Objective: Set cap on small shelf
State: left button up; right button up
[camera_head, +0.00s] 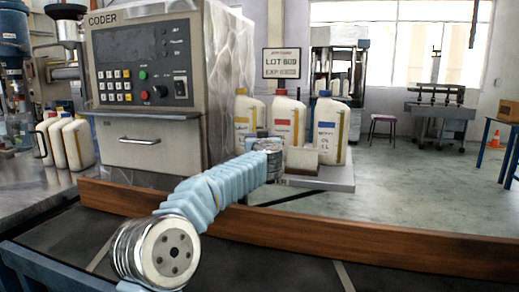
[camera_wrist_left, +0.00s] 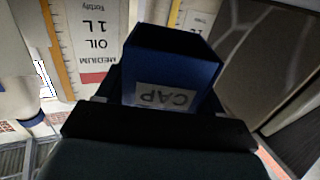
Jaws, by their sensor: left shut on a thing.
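My left arm comes in from the lower left of the head view in a pale blue sleeve. Its gripper (camera_wrist_left: 157,104) is at the bottom middle of the wrist view, shut on a dark blue box-shaped cap (camera_wrist_left: 172,58) with an upside-down label reading CAP. In the head view the wrist hides most of the gripper, and only a small dark blue patch shows beyond it. A small beige block-like ledge (camera_head: 301,163) stands on a grey platform (camera_head: 330,182), just right of the wrist; I cannot tell if it is the small shelf. My right gripper is not in view.
Oil bottles with yellow (camera_head: 247,118), red (camera_head: 286,122) and blue labels (camera_head: 327,130) stand on the platform behind the wrist. The coder machine (camera_head: 150,95) is at the left, with more bottles (camera_head: 70,143) beside it. A wooden rail (camera_head: 370,240) runs across the front.

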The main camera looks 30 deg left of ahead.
pick_arm(q)
notch_tip(320, 180, down, 2)
jog(key=shift+f, duration=0.1)
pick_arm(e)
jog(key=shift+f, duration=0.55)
pick_arm(q)
jog(key=shift+s, duration=0.1)
jog(key=shift+f, duration=0.5)
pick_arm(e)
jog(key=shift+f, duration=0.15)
pick_arm(q)
jog(key=o, duration=1)
jog(key=shift+r, duration=0.1)
